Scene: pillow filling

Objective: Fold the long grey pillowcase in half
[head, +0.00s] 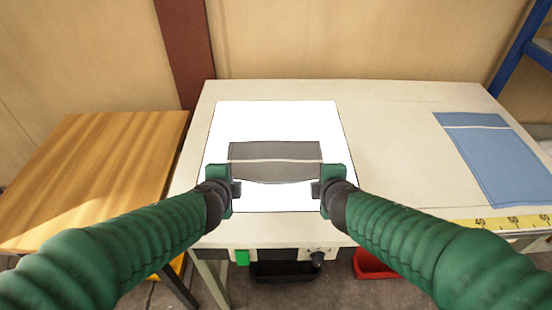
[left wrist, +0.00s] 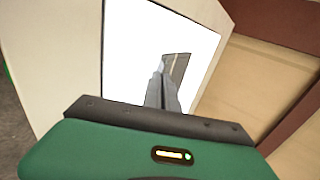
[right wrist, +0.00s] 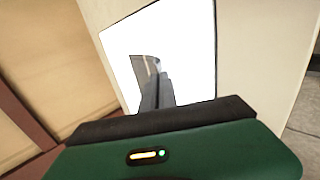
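The grey pillowcase (head: 275,151) is on a bright white panel (head: 275,120) on the table, with a pale stripe running across it. Its near edge bows downward between my grippers. My left gripper (head: 236,187) is at its near left corner and my right gripper (head: 316,188) at its near right corner. In the wrist views the fingers of each look closed together against the cloth, which shows as a narrow grey strip in the left wrist view (left wrist: 180,66) and in the right wrist view (right wrist: 147,68). The fingertips partly hide the corners.
A blue cloth (head: 495,155) with a pale stripe lies at the table's right. A yellow measuring strip (head: 490,222) runs along the front right edge. A wooden table (head: 100,165) stands at left. A red bin (head: 372,264) is below the front edge.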

